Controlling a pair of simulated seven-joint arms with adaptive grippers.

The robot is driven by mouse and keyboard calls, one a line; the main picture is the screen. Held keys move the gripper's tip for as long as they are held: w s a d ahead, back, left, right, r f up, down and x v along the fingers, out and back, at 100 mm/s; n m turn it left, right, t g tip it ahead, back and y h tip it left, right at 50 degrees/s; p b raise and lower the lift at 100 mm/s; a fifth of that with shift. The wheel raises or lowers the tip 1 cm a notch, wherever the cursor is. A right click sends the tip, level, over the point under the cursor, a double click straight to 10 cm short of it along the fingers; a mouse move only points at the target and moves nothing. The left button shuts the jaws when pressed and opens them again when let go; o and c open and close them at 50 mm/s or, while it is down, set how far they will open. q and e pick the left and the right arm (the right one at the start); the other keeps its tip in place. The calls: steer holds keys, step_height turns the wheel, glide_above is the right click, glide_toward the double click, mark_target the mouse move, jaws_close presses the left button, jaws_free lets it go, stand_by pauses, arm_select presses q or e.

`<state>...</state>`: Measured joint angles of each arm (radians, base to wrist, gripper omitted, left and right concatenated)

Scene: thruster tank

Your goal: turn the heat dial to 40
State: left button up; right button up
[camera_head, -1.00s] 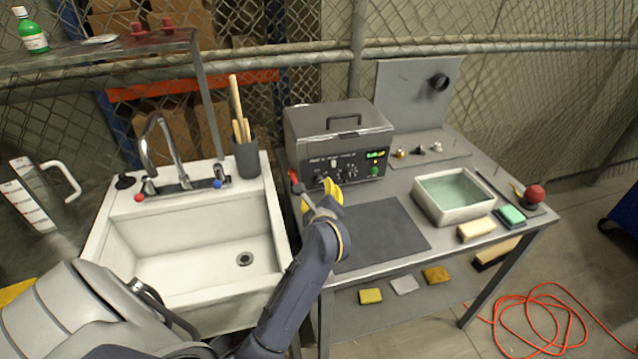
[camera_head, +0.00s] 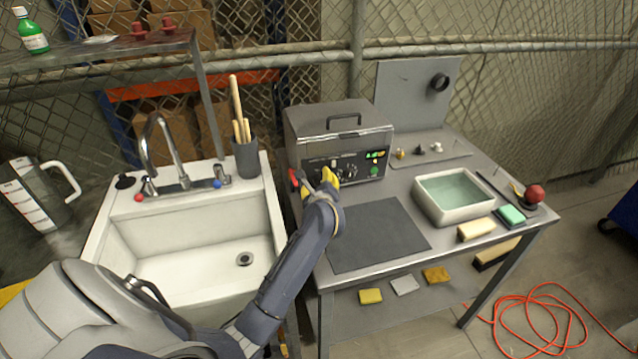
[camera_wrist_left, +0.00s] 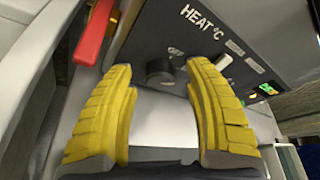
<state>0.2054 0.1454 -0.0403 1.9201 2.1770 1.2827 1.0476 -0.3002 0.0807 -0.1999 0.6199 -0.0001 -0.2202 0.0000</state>
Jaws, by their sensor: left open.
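The grey tank unit (camera_head: 342,128) stands on the metal table, its front panel carrying knobs, a lit green display (camera_head: 375,155) and a green button. In the left wrist view a dark round dial (camera_wrist_left: 160,72) sits under the "HEAT °C" lettering (camera_wrist_left: 203,20). My left gripper (camera_head: 325,178) is at the lower left of the panel. Its yellow fingers (camera_wrist_left: 158,85) are spread, with the dial seen between their tips; I cannot tell whether they touch it. The dial's pointer setting is not readable. My right gripper is not in view.
A red lever (camera_wrist_left: 95,32) is close to the left finger. A sink (camera_head: 190,240) lies left of the table. A dark mat (camera_head: 375,235) covers the table before the tank. A white basin (camera_head: 453,213) with liquid and sponges stand to the right.

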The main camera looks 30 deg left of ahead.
arm_select(q)
jaws_close()
stand_by(0.6)
steer(key=m+g, duration=0.1)
steer(key=m, duration=0.1)
steer(key=m+g+y, duration=0.1)
steer(key=m, duration=0.1)
steer(key=shift+w+d+g, duration=0.1)
steer(key=shift+d+g, duration=0.05)
steer(key=shift+g, duration=0.15)
steer(key=m+g+y, duration=0.1)
steer(key=m+y, duration=0.1)
steer(key=m, duration=0.2)
steer(key=shift+f+g, duration=0.1)
steer(key=shift+g, duration=0.3)
stand_by(0.4)
jaws_free()
